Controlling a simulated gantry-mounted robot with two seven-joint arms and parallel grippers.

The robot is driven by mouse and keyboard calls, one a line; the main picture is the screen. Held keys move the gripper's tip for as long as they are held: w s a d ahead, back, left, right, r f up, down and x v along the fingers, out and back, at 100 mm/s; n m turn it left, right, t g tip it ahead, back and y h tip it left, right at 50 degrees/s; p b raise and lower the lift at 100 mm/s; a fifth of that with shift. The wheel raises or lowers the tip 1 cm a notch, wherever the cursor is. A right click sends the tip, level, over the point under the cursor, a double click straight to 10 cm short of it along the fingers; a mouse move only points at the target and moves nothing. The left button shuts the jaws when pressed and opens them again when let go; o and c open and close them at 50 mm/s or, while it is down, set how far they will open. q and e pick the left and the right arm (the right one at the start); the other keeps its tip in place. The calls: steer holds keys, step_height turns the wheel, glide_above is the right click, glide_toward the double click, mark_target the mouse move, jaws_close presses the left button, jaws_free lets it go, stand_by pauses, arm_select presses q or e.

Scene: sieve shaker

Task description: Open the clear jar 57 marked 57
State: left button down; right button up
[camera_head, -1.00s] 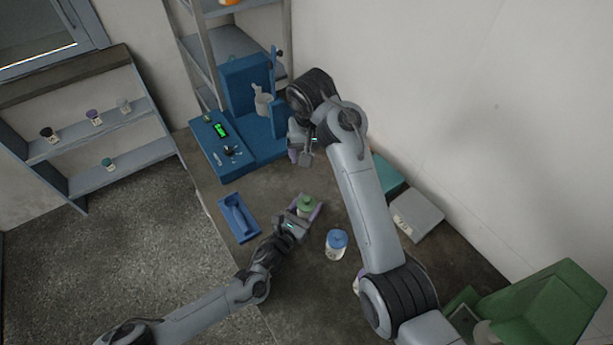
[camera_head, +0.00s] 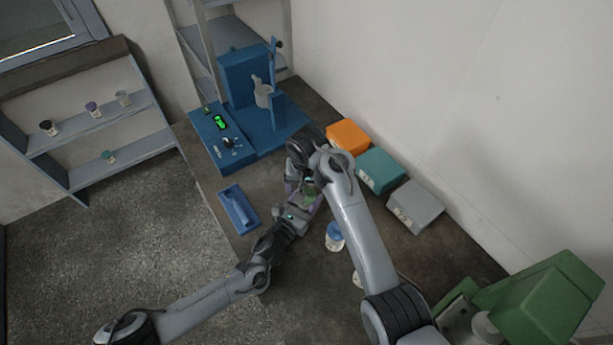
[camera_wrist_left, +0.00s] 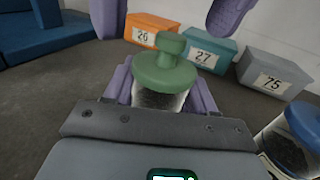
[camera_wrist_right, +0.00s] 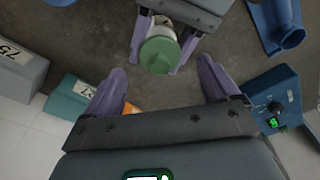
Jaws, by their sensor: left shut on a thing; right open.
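A clear jar with a green knobbed lid (camera_wrist_left: 165,72) stands between the purple fingers of my left gripper (camera_wrist_left: 160,95), which is shut on its body. No number shows on this jar. Its lid shows in the right wrist view (camera_wrist_right: 160,52) and, partly hidden by my right arm, in the head view (camera_head: 310,188). My right gripper (camera_wrist_right: 163,85) is open and empty, its fingers spread close to the lid and apart from it. Its fingers also show at the top of the left wrist view. A second jar with a blue lid (camera_head: 334,236) stands to the right.
Orange (camera_head: 347,136), teal (camera_head: 381,170) and grey (camera_head: 416,205) boxes line the wall side of the bench. The blue shaker machine (camera_head: 222,140) stands at the back. A blue tray (camera_head: 238,208) lies left of the jar. A green machine (camera_head: 545,310) is at front right.

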mark_target(307, 191)
steer(key=shift+w+f, duration=0.2)
steer(key=shift+f, duration=1.4)
steer(key=c, duration=1.3)
steer(key=shift+r, duration=0.1)
arm_select(q)
steer(key=shift+f, duration=0.1)
arm_select(e)
steer(key=shift+r, duration=0.2)
steer(key=shift+r, duration=0.85)
steer(key=shift+r, duration=0.15)
steer(key=shift+r, duration=1.9)
arm_select(q)
steer(key=shift+c, duration=1.4)
jaws_free()
